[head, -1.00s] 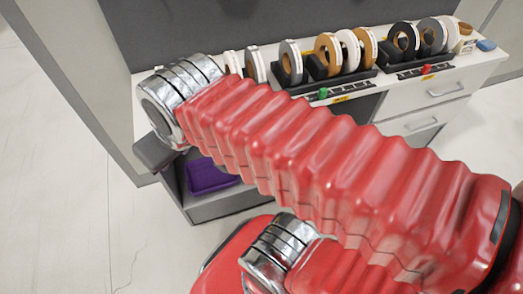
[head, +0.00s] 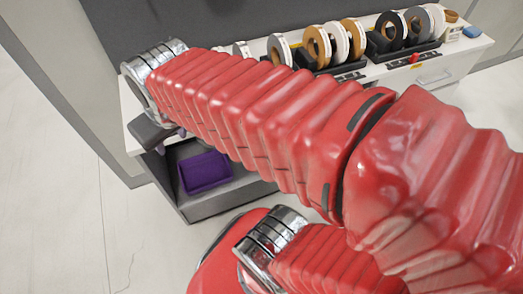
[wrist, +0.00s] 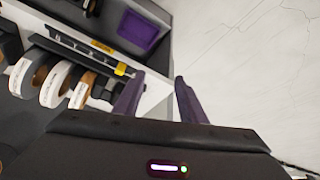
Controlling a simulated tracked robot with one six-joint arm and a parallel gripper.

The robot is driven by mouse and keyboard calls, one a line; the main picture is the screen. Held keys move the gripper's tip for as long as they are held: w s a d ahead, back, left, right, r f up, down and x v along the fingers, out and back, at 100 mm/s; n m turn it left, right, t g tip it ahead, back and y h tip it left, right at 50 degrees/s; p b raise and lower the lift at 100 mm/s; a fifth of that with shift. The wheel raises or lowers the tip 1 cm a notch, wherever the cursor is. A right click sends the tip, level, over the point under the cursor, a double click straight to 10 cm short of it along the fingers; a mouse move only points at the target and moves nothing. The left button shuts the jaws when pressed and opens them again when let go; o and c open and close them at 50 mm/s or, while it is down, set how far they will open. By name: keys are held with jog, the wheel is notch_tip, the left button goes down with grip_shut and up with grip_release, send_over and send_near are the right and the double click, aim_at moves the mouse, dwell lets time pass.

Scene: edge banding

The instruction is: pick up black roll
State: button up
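The black roll (head: 402,32) stands upright in a dark holder on the white counter in the head view, left of a grey roll (head: 417,14). My gripper (wrist: 159,77) shows in the wrist view with its two purple fingers apart and nothing between them. The fingers point at the counter's edge and the pale floor beyond. In the head view my arm's end is at the left end of the counter, well away from the black roll. I cannot make out the black roll for certain in the wrist view.
Several white, brown and grey rolls stand left of the black roll; a brown roll (head: 359,40) is nearest. A purple bin (head: 204,172) sits on the shelf below the counter. A blue item (head: 473,32) lies at the counter's right end. Floor at left is clear.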

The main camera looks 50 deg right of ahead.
jog(key=w+d+f+m+g, duration=0.2)
jog(key=d+f, duration=0.5)
jog(key=d, duration=0.1)
jog(key=w+d+f+m+g, duration=0.1)
jog(key=w+d+f, duration=0.1)
jog(key=d+f, duration=0.6)
jog(key=s+d+f+m+g, duration=0.1)
jog(key=s+d+f, duration=0.25)
jog(key=f, duration=0.45)
jog(key=s+d+f+m, duration=0.1)
jog(key=s+d+f, duration=0.1)
jog(key=d+f, duration=0.45)
jog(key=s+d+f+m+g, duration=0.1)
jog(key=s+d+f, duration=0.15)
jog(key=f, duration=0.65)
jog(key=w+d+f+t+h, duration=0.3)
jog(key=d+f+t, duration=0.2)
jog(key=f, duration=0.3)
jog(key=w+d+f+t+h, duration=0.2)
jog(key=d+f+t+h, duration=0.1)
jog(key=d+f+t, duration=0.3)
notch_tip(320, 180, down, 2)
jog(key=shift+w+d+f+n+t, duration=0.1)
jog(key=shift+w+d+n+t, duration=0.1)
jog(key=shift+w+n+t, duration=0.2)
